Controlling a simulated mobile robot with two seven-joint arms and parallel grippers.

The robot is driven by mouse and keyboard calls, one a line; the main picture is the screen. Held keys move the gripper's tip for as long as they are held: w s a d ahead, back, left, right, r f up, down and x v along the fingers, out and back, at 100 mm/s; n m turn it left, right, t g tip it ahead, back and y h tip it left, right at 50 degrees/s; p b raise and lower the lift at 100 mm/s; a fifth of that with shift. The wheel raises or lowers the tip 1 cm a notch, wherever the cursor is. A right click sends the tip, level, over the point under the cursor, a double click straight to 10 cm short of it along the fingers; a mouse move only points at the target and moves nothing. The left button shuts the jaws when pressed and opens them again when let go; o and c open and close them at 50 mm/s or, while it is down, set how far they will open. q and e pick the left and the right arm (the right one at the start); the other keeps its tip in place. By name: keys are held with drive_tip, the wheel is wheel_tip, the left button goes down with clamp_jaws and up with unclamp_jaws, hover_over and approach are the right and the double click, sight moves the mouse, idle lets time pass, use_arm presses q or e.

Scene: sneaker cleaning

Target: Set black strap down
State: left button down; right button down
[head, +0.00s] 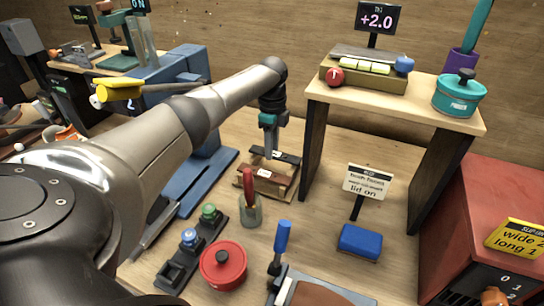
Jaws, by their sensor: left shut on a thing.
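My left arm comes in from the left, and its gripper (268,153) points down over a brown, open box-like holder (265,182) in the middle of the bench. The gripper is shut on the black strap (288,157), a short dark band that sticks out to the right of the fingers. The strap is at the back upper edge of the holder; I cannot tell whether it touches it. The fingertips are small and partly merge with the strap. My right gripper is not in view.
A wooden shelf (317,92) stands right of the gripper. In front are a cup with a red-handled tool (250,210), a red lidded pot (223,268) and a blue block (360,242). A blue machine (180,65) is behind my arm.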

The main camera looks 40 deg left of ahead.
use_arm(q)
drive_tip(key=shift+f+b, duration=0.3)
drive_tip(key=shift+f, duration=0.35)
drive_tip(key=shift+r, duration=0.1)
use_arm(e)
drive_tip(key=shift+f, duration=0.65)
use_arm(q)
drive_tip(key=c, duration=0.5)
unclamp_jaws()
drive_tip(key=shift+f, duration=0.2)
drive_tip(key=shift+r, duration=0.15)
